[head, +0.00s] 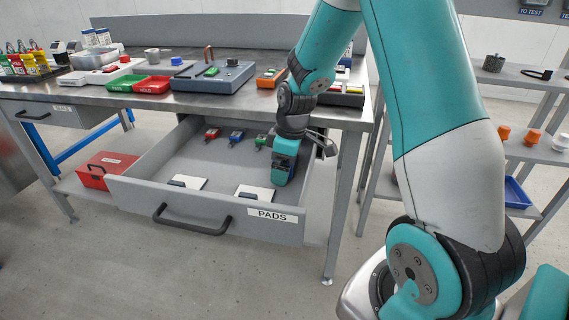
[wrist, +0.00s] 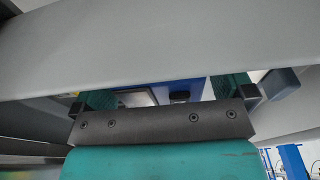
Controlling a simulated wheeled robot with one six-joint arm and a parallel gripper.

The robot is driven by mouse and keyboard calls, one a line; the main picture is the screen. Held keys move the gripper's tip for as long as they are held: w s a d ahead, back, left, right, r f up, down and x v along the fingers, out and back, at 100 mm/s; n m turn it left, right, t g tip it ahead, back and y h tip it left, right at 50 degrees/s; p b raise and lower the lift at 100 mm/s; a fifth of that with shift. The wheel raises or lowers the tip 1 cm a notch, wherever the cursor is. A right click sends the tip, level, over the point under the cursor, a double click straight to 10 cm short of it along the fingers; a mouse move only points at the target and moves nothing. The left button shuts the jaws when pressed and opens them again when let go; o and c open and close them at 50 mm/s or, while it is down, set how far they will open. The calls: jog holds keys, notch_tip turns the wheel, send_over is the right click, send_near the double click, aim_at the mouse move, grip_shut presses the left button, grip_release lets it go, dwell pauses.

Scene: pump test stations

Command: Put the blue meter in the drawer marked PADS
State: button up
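The drawer marked PADS (head: 236,220) is pulled open below the bench. My gripper (head: 284,172) points down inside its right part, near the right wall. In the wrist view the gripper's green-padded fingers (wrist: 165,95) stand on either side of the blue meter (wrist: 200,89), which fills the gap between them. A grey plate and a dark knob-like part show on it. The gripper looks shut on the meter. The meter shows only partly in the head view (head: 287,147); its lower end and any contact with the drawer floor are hidden.
Small red (head: 212,133), blue (head: 236,136) and green (head: 261,140) items lie at the drawer's back. Two white pads (head: 190,183) with dark tops lie near its front. The bench top (head: 140,97) overhangs the drawer's back. The drawer's middle is clear. A shelf rack (head: 540,155) stands right.

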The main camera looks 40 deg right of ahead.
notch_tip(320, 180, up, 12)
jog(key=s+p, duration=0.1)
jog(key=p, duration=0.2)
jog(key=s+a+r+y, duration=0.1)
jog(key=s+a+r, duration=0.15)
jog(key=a, duration=0.35)
jog(key=s+a+r, duration=0.2)
jog(key=s+a, duration=0.1)
jog(key=a, duration=0.2)
jog(key=s+a+r+g+y, duration=0.1)
jog(key=s+a+r+y, duration=0.1)
jog(key=s+a, duration=1)
jog(key=s, duration=0.3)
jog(key=shift+s+r+m, duration=0.15)
jog(key=shift+s+m, duration=0.1)
jog(key=shift+m, duration=0.05)
